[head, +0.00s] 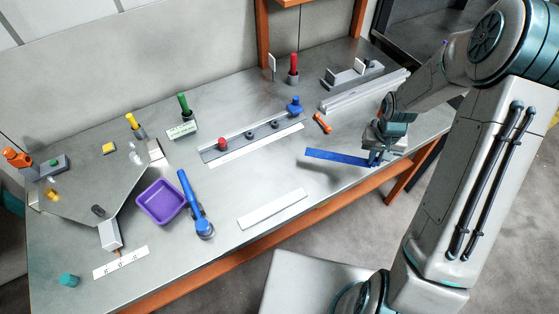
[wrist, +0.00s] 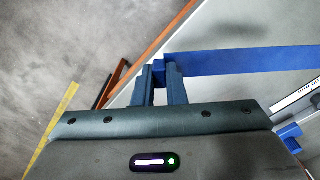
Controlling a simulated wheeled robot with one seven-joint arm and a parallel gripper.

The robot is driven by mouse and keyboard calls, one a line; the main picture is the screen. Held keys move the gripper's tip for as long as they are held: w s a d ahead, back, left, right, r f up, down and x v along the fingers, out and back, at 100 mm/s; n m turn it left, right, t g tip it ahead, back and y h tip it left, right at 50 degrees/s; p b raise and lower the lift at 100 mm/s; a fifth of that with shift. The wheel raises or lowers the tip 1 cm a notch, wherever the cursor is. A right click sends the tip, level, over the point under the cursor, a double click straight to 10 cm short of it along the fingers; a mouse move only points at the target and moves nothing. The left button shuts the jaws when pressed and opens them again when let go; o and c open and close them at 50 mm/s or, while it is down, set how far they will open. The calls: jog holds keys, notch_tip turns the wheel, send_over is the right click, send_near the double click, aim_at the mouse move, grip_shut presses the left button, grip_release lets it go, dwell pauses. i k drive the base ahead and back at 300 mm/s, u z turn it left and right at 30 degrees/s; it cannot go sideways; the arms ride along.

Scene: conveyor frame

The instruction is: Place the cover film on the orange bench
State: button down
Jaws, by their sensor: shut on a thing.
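A long flat blue strip, which looks like the cover film (head: 338,156), extends left from my gripper (head: 375,158) near the right part of the bench's front edge. In the wrist view the blue strip (wrist: 250,61) runs right from between the fingertips (wrist: 165,72). My gripper is shut on the end of the strip. The strip is level over the grey top; a faint shadow lies below it, and I cannot tell how large the gap is. The bench (head: 270,177) has a grey top with an orange front rail and legs.
A grey rail with knobs (head: 250,142) lies behind and left of the strip. An orange tool (head: 322,123) and a pale metal rail (head: 365,90) lie behind it. A white strip (head: 272,209), a blue-handled tool (head: 196,205) and a purple tray (head: 161,201) are further left. Bare top surrounds the white strip.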

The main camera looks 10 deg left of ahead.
aim_at(262, 166)
jog(key=z, duration=0.15)
jog(key=i, duration=0.3)
jog(key=u, duration=1.05)
